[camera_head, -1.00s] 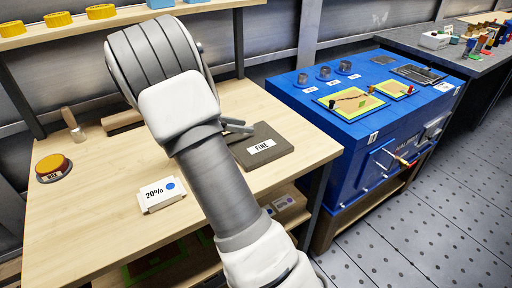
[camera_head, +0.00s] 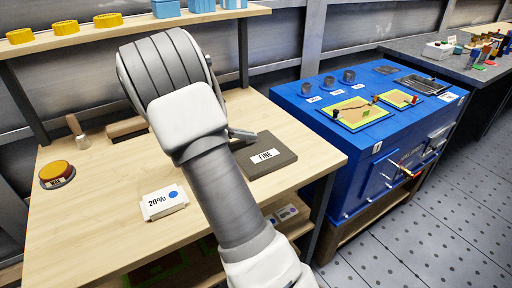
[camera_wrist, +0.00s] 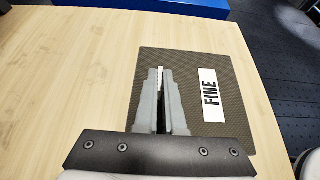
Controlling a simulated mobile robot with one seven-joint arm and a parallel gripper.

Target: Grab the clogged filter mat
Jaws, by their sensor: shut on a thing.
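A flat dark mat labelled FINE (camera_head: 280,155) lies on the wooden bench near its right end. It fills the middle of the wrist view (camera_wrist: 193,67), its fine mesh surface flat. I cannot tell from its surface whether it is clogged. My gripper (camera_wrist: 161,78) is over the left part of this mat, with its two grey fingers nearly together. A thin pale strip (camera_wrist: 160,80) shows between the fingertips. I cannot tell whether the strip belongs to the mat. In the head view my own arm hides most of the gripper.
A blue cabinet (camera_head: 350,150) stands to the right. The front left of the bench is clear.

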